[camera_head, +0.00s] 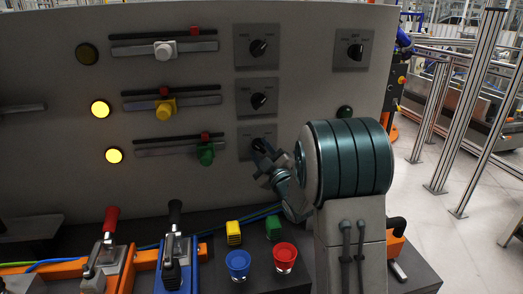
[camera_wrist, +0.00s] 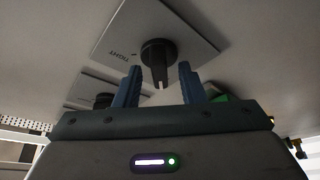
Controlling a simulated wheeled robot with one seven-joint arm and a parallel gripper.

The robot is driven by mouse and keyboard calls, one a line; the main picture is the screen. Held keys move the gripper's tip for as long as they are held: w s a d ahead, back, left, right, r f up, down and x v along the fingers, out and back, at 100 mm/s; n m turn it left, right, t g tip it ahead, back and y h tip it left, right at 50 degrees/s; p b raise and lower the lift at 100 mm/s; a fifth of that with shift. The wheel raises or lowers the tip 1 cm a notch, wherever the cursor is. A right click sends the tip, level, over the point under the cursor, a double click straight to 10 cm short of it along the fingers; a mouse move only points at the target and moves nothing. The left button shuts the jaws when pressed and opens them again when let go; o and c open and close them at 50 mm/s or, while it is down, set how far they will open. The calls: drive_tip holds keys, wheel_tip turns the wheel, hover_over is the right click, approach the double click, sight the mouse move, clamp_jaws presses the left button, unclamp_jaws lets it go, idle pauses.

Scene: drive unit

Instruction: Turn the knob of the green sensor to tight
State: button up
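The green sensor (camera_head: 205,153) is a green block on the lowest slider rail of the grey panel. The knob plate (camera_head: 244,133) in the same row is partly hidden by my gripper (camera_head: 262,150). In the wrist view, the black knob (camera_wrist: 158,48) sits on a plate (camera_wrist: 190,30) marked TIGHT at its left side. The knob's narrow grip points down in the picture, away from that word. My gripper (camera_wrist: 160,67) is open, with one blue finger on each side of the knob's grip. Gaps show on both sides, and I see no contact.
Two more knobs (camera_head: 258,48) (camera_head: 258,100) are above on the panel, and another (camera_head: 355,52) is at upper right. A yellow slider (camera_head: 165,109) and a white slider (camera_head: 165,50) sit on higher rails.

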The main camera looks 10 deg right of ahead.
clamp_jaws()
